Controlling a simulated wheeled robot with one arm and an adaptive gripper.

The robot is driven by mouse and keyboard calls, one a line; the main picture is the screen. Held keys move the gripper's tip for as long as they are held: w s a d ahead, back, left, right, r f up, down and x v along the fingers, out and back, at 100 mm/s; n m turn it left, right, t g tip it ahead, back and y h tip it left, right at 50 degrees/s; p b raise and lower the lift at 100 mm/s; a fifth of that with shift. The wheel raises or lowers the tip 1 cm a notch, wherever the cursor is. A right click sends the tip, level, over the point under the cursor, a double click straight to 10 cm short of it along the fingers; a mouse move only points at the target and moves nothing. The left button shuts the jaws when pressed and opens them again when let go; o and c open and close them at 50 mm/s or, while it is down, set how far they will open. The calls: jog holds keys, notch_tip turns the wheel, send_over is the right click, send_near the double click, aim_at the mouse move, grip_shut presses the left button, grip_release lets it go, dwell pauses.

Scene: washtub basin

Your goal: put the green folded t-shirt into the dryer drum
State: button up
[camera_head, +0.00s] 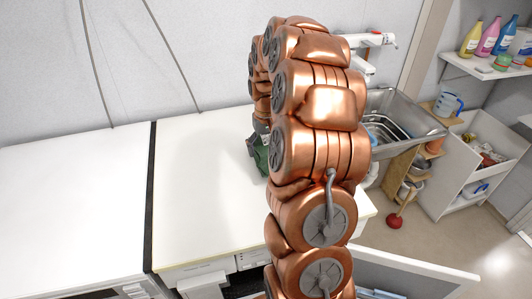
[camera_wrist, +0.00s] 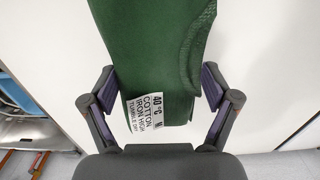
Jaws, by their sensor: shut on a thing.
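The green folded t-shirt (camera_wrist: 150,45) fills the upper middle of the wrist view, with a white care label (camera_wrist: 146,112) near its lower end. My gripper (camera_wrist: 158,85) has a finger on each side of it and is shut on it. In the head view only a small green part of the t-shirt (camera_head: 262,158) shows at the left edge of my copper arm, over the white machine top. The gripper is mostly hidden there by my arm. The dryer drum is not visible in either view.
Two white machine tops (camera_head: 70,200) stand side by side with a dark gap between them. A steel sink (camera_head: 400,115) lies to the right. A pale panel (camera_head: 415,275) juts out at lower right.

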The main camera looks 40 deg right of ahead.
aim_at(265, 143)
jog(key=shift+w+d, duration=0.15)
jog(key=shift+w, duration=0.1)
jog(key=shift+f+p, duration=0.85)
jog(key=shift+f, duration=0.95)
jog(key=shift+f, duration=0.2)
jog(key=o, duration=1.1)
jog(key=shift+o, duration=0.2)
jog(key=shift+r, duration=0.1)
notch_tip(265, 143, up, 12)
jog(key=b, duration=0.3)
jog(key=shift+r+b, duration=0.15)
jog(key=shift+b, duration=0.2)
